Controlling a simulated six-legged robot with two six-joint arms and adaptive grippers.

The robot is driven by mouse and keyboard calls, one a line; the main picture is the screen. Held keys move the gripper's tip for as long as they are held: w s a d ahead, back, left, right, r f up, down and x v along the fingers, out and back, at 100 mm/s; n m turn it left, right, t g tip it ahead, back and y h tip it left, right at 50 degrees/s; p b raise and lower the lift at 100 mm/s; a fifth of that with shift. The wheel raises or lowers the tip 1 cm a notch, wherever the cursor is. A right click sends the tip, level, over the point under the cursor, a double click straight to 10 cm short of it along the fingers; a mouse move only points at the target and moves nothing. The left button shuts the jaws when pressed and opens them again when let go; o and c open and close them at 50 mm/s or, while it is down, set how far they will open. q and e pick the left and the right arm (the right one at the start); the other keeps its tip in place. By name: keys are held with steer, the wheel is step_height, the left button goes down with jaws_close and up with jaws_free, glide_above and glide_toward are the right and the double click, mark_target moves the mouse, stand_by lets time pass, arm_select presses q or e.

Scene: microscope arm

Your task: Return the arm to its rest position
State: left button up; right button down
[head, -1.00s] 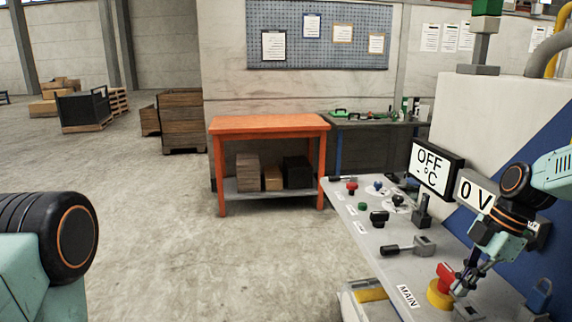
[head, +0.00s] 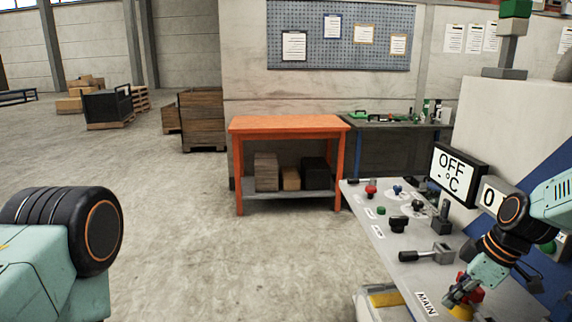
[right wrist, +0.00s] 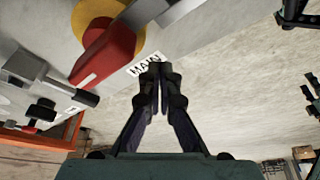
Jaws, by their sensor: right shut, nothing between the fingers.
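My right gripper (head: 456,293) is at the front right of the control panel (head: 400,262), by the red and yellow main switch (head: 470,294), and partly covers it. In the right wrist view its fingers (right wrist: 150,85) are together with nothing between them. The red handle (right wrist: 105,62) on its yellow base (right wrist: 85,14) stands beside the fingers there, apart from them, with the MAIN label (right wrist: 146,64) just beyond the fingertips. My left arm (head: 70,235) shows at the left edge; its gripper is out of view.
The panel carries a black lever (head: 424,254), several knobs and buttons, and a screen reading OFF (head: 459,172). An orange table (head: 290,124) stands behind, with a dark bench (head: 395,150) beside it.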

steer(key=shift+w+a+r+m+t+h+p, duration=0.15)
steer(key=shift+w+m+p, duration=0.2)
steer(key=shift+m, duration=0.25)
steer(key=shift+w+a+m+t+h+p, duration=0.1)
steer(key=shift+w+m+t+h+p, duration=0.1)
steer(key=shift+m+p, duration=0.3)
steer(key=w+m+p, duration=0.1)
steer(key=m+p, duration=0.1)
steer(key=shift+w+m+h+p, duration=0.15)
steer(key=shift+m+h+p, duration=0.15)
steer(key=shift+m+h, duration=0.1)
steer(key=w+m+p, duration=0.1)
steer(key=p, duration=0.1)
steer(key=m+p, duration=0.2)
steer(key=p, duration=0.1)
steer(key=shift+w+t+h, duration=0.35)
steer(key=shift+w+p, duration=0.1)
steer(key=shift+p, duration=0.2)
steer(key=shift+d+m, duration=0.1)
steer(key=shift+m, duration=0.4)
steer(key=shift+w+d, duration=0.1)
